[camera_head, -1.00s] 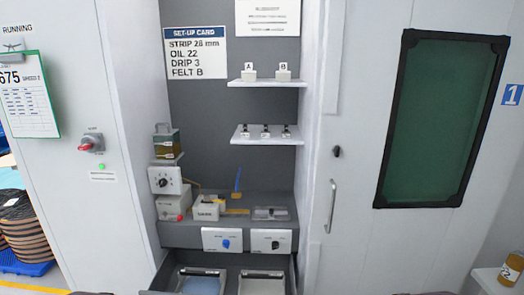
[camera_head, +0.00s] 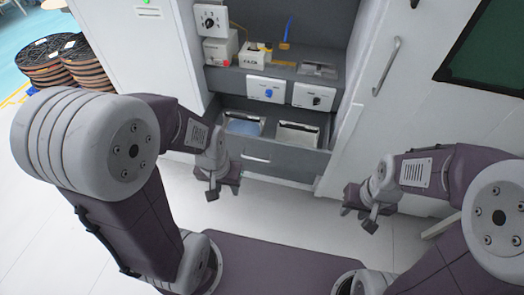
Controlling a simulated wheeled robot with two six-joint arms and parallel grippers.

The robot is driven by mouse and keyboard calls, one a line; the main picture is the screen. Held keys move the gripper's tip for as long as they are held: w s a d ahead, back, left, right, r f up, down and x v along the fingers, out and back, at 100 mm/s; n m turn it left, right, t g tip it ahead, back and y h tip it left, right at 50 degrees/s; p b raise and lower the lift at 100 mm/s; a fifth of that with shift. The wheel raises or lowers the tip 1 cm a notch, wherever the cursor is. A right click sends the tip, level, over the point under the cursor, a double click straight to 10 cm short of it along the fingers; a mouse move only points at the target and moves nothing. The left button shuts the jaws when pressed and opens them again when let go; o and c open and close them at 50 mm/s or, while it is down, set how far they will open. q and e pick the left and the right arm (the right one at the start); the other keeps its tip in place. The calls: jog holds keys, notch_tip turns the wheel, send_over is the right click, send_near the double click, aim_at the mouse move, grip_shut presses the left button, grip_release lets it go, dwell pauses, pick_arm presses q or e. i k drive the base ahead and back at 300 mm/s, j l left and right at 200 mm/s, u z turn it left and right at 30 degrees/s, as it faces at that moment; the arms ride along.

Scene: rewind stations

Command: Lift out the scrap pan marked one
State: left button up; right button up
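Two shallow scrap pans sit side by side in an open grey drawer (camera_head: 257,158) low in the cabinet. The left pan (camera_head: 243,125) has a blue-grey inside; the right pan (camera_head: 298,135) looks pale grey with a light rim. I cannot read a number on either pan. My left gripper (camera_head: 222,187) hangs in front of the drawer's left part, apart from it. My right gripper (camera_head: 361,212) hangs to the right of the drawer, in front of the cabinet door. Both look empty; their finger gaps are too small to judge.
Above the drawer are a panel with a blue knob (camera_head: 266,90), one with a black knob (camera_head: 314,96), and a shelf with small boxes (camera_head: 256,57). A door handle (camera_head: 386,66) stands out at right. Stacked spools (camera_head: 70,65) are at far left. Floor before the drawer is clear.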

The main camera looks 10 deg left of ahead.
aim_at(235, 122)
jog(key=i+j+u, duration=0.15)
jog(key=i, duration=0.3)
jog(key=i+j+u, duration=0.15)
jog(key=i+j, duration=0.15)
jog(key=i, duration=0.2)
jog(key=i+j+u, duration=0.15)
jog(key=i, duration=0.3)
jog(key=z, duration=4.45)
jog(key=u, duration=1)
jog(key=l+u, duration=0.1)
jog(key=u, duration=1.85)
jog(key=k+u, duration=0.1)
jog(key=u, duration=0.4)
